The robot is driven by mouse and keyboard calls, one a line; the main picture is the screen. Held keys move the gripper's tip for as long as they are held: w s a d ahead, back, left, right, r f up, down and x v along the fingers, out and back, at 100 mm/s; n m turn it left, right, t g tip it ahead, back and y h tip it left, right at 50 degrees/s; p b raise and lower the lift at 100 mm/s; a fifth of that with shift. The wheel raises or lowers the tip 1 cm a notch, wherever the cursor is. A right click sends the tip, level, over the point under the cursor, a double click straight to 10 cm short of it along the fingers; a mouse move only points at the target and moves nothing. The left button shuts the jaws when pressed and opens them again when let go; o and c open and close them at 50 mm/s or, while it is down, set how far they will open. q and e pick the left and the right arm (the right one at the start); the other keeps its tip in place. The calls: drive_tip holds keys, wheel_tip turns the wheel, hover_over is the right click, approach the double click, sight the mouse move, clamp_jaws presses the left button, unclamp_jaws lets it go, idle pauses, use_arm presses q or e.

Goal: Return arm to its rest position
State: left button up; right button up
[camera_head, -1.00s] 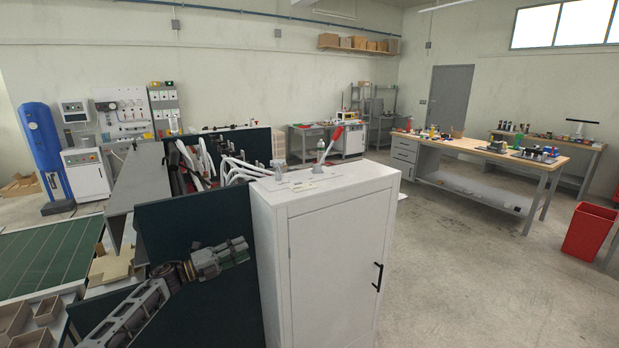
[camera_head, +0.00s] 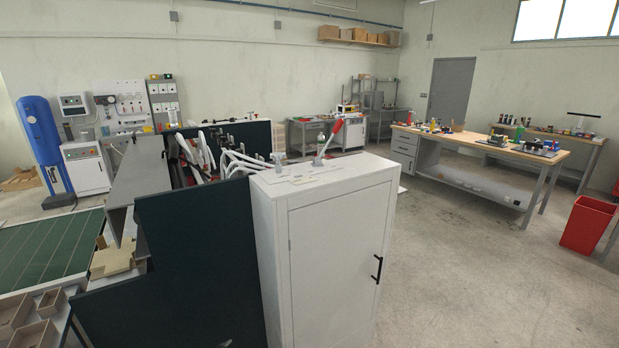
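Neither of my grippers shows in the head view now, and no clear part of my arms is visible. The white cabinet (camera_head: 331,262) with a black handle stands in the middle foreground, its door shut. A dark panel (camera_head: 200,262) stands directly to its left, fully uncovered. A lever with a red grip (camera_head: 334,131) rises from the cabinet's top.
A green cutting mat (camera_head: 48,250) and small open wooden boxes (camera_head: 38,335) lie at the lower left. A wooden workbench (camera_head: 480,147) stands at the right, with a red bin (camera_head: 587,226) near it. The floor right of the cabinet is clear.

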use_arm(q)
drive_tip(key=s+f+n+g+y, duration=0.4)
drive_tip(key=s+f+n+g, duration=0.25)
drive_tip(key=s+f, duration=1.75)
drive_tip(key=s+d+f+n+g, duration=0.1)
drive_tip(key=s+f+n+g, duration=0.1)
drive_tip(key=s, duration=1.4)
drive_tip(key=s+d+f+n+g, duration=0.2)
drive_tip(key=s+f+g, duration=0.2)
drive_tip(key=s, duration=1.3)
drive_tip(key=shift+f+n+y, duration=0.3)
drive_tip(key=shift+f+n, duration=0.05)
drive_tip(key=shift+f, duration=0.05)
